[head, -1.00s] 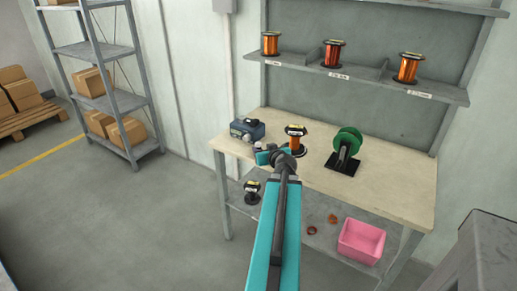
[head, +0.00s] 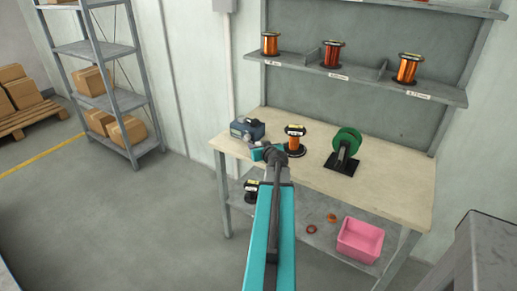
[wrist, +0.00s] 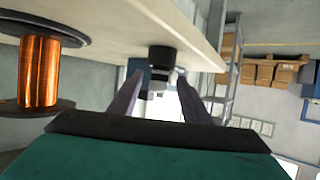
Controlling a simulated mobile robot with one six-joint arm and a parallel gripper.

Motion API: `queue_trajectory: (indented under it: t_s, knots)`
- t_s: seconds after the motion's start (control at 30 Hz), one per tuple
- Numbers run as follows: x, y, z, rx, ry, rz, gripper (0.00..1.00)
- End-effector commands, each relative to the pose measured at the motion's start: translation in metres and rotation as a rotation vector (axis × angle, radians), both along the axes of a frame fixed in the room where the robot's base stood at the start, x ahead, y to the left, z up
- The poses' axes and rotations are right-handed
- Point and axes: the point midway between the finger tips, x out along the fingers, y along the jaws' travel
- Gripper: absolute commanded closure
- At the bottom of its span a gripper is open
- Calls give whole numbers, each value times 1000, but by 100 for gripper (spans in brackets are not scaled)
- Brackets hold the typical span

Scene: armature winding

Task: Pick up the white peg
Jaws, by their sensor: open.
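My gripper (head: 258,152) is over the left part of the bench, beside the copper spool on it. A small dark piece with a pale, whitish end (wrist: 160,80) shows beyond and between the fingertips. I cannot tell for sure whether it is the white peg. In the head view no white peg can be made out, as my arm and gripper cover that spot.
On the bench (head: 390,192) are a blue-grey device (head: 247,129), a copper spool (head: 295,139) and a green reel on a black stand (head: 346,146). The copper spool (wrist: 40,72) is close at left in the wrist view. A pink bin (head: 360,240) is on the lower shelf.

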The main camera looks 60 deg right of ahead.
Motion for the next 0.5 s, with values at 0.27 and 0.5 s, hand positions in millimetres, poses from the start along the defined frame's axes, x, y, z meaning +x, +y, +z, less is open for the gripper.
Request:
queue_trajectory:
  t_s: [0.27, 0.5]
  knots:
    - [1, -1, 0, 0, 0, 0, 56]
    - [11, -11, -6, 2, 1, 1, 56]
